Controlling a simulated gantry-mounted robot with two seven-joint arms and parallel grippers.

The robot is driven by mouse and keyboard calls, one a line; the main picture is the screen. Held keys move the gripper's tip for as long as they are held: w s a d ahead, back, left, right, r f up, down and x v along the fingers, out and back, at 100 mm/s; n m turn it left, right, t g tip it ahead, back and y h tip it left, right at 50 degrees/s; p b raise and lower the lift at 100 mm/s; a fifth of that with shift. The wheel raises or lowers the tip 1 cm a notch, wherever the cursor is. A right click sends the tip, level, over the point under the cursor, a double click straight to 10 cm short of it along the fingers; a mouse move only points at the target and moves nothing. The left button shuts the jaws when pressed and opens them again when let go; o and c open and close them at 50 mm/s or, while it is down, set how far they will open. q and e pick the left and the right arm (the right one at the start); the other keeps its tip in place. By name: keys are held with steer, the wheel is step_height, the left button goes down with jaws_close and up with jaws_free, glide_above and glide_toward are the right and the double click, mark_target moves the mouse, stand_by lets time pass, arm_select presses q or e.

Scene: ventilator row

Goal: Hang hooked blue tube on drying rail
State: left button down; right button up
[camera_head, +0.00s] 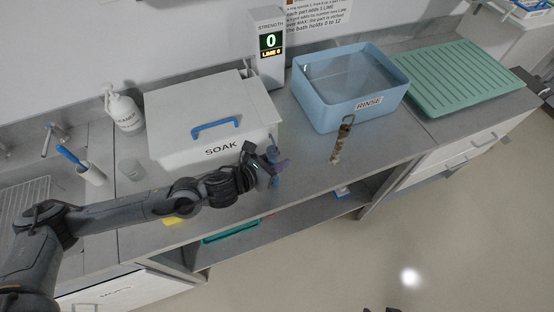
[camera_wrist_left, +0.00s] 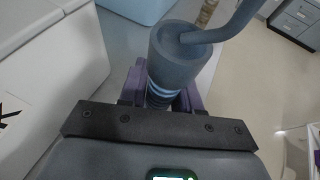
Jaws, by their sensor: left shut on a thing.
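My left gripper (camera_head: 275,167) is shut on the hooked blue tube (camera_head: 272,152), in front of the white SOAK box. In the left wrist view the tube (camera_wrist_left: 172,60) stands between the purple fingers (camera_wrist_left: 160,88), with light blue bands near the grip and its hook curving up to the right. The tube's lower end is partly hidden by the gripper, and I cannot tell its height above the counter. I cannot make out a drying rail in either view. My right gripper is not in view.
The lidded SOAK box (camera_head: 210,120) is beside my left gripper. A brown hooked tube (camera_head: 342,140) is in front of the blue RINSE tub (camera_head: 340,112). A green ribbed tray (camera_head: 450,75) lies at the right. A strength display (camera_head: 268,45) stands behind. Bare counter (camera_head: 310,165) lies right of the gripper.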

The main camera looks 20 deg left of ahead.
arm_select(q)
steer(key=shift+f, duration=0.4)
steer(key=shift+f, duration=0.2)
steer(key=c, duration=0.8)
jaws_free()
steer(key=shift+r, duration=0.15)
